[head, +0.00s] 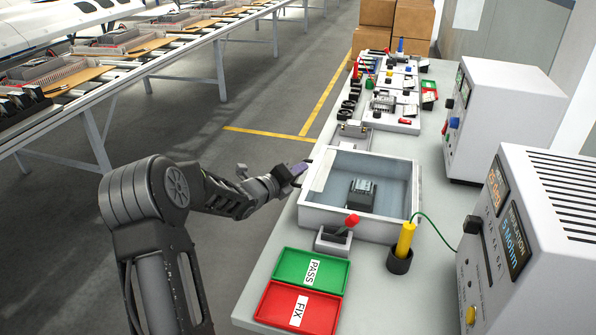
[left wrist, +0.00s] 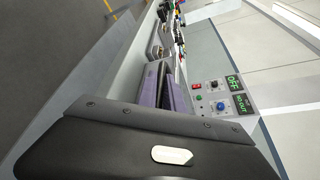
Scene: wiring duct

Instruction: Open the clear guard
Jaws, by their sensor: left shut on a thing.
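The clear guard (head: 384,164) is a see-through bluish panel over a white box on the bench in the head view. It looks lowered, and a small grey and dark device (head: 361,194) shows inside the box. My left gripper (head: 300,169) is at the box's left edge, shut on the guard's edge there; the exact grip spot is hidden. My right gripper is in neither view.
A red-handled lever (head: 351,221), a yellow probe in a dark holder (head: 405,240), and green PASS and red FIX trays (head: 335,280) sit in front of the box. White instruments (head: 505,115) stand on the right. Open floor lies left of the bench.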

